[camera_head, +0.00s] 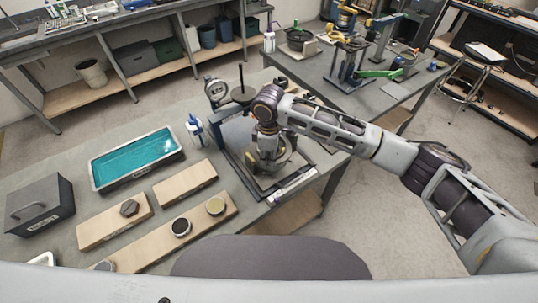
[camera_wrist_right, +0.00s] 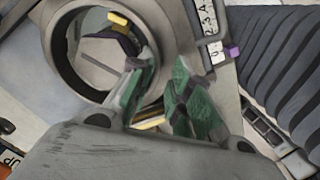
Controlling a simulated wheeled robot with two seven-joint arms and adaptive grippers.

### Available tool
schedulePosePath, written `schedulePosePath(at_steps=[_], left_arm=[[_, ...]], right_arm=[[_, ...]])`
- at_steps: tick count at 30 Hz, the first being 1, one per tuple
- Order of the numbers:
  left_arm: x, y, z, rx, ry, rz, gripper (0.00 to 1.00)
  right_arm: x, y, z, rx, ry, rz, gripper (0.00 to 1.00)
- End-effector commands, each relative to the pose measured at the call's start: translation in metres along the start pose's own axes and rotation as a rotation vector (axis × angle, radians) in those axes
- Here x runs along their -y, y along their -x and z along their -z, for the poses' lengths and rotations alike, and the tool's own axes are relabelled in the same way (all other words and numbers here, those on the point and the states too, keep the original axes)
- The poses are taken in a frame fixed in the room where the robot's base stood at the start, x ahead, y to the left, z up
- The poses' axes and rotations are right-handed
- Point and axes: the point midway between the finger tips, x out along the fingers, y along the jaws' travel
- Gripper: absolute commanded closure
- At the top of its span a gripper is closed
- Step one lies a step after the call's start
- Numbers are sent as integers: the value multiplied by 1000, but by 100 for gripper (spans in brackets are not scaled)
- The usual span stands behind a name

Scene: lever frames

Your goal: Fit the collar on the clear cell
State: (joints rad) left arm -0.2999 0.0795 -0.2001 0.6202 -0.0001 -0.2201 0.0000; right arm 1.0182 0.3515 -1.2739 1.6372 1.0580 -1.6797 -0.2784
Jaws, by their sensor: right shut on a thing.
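My right gripper (camera_head: 267,148) is low over a fixture plate (camera_head: 262,187) at the table's right side. In the right wrist view, its green-padded fingers (camera_wrist_right: 160,68) close on the wall of a grey ring, which looks like the collar (camera_wrist_right: 55,62). One finger is at the ring's inside, the other outside. The ring also shows beneath the gripper in the head view (camera_head: 286,158). Brass-coloured and dark parts show through its opening. I cannot make out the clear cell, nor whether the ring touches anything below. My left gripper is not in view.
A teal-lined tray (camera_head: 137,158), a dark box (camera_head: 40,206) and wooden boards (camera_head: 186,183) with small round parts occupy the left side.

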Motion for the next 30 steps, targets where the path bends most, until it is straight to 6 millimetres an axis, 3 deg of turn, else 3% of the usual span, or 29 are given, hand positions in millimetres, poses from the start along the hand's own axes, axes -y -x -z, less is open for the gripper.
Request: schedulePosePath(at_steps=[30], left_arm=[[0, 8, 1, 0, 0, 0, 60]], right_arm=[[0, 1, 0, 0, 1, -1, 100]])
